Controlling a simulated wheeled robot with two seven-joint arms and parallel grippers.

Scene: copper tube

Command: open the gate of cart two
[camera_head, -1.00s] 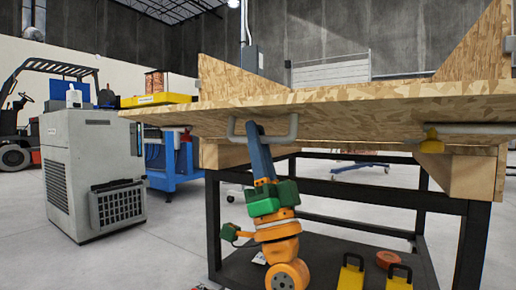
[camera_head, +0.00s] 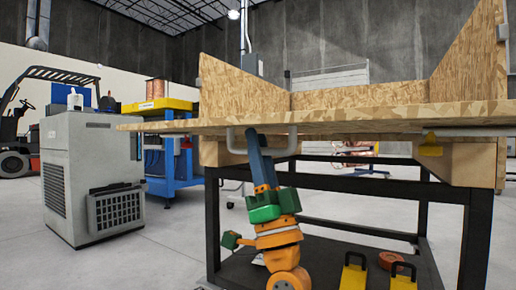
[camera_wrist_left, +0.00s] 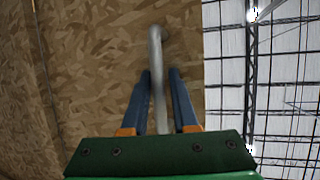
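The cart's gate is a wide chipboard panel (camera_head: 350,119), hinged down in front and seen almost edge-on, close to level. A grey bar handle (camera_head: 291,143) hangs from its underside. My left gripper (camera_head: 251,137) reaches up from below with its blue fingers at this handle. The chipboard face (camera_wrist_left: 95,60) of the gate fills the left of that view. My right gripper is not in view.
The cart has a black frame (camera_head: 213,225), chipboard sides (camera_head: 470,65) and a yellow catch (camera_head: 430,146) at right. Its lower shelf holds yellow handled blocks (camera_head: 353,277) and an orange ring (camera_head: 390,260). A grey cabinet (camera_head: 95,180) stands left. Floor between is clear.

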